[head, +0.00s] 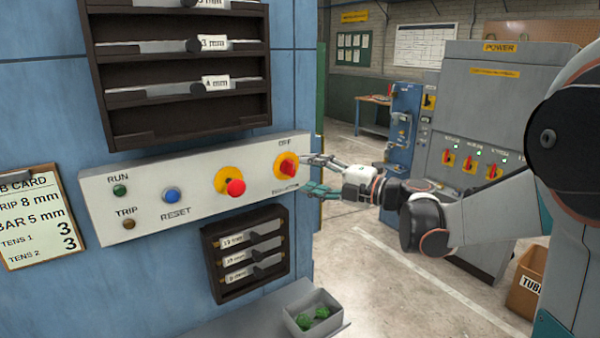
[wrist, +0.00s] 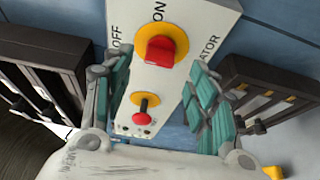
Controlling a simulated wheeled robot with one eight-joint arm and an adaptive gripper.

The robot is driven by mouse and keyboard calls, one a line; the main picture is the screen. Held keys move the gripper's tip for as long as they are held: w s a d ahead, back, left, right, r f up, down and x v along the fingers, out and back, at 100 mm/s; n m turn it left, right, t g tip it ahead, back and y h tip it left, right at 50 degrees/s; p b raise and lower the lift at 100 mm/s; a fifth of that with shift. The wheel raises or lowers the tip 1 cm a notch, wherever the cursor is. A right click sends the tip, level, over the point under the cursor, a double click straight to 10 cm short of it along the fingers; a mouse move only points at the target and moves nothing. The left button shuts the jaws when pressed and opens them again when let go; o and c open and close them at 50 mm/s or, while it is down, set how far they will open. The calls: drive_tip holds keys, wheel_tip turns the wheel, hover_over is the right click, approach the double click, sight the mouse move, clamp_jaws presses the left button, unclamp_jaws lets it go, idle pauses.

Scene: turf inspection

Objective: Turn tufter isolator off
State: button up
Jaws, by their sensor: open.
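The isolator knob is a red handle on a round yellow plate (head: 287,166) at the right end of the pale control panel (head: 140,199). In the wrist view the red handle (wrist: 159,51) sits between my finger pads, with ON printed above it, OFF to the left and part of ISOLATOR to the right. Which label the handle points to is not clear. My gripper (head: 306,175) is open in front of the knob, its fingers spread on either side. It also shows open in the wrist view (wrist: 160,72). I see no contact with the handle.
A red mushroom button (head: 236,187) on yellow, a blue RESET button (head: 172,195) and RUN and TRIP lamps share the panel. Dark racks sit above (head: 188,122) and below (head: 213,275). A grey cabinet (head: 500,100) with several red switches stands at right. Open floor lies between.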

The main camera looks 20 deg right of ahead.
drive_tip(key=v, duration=0.7)
idle(0.3)
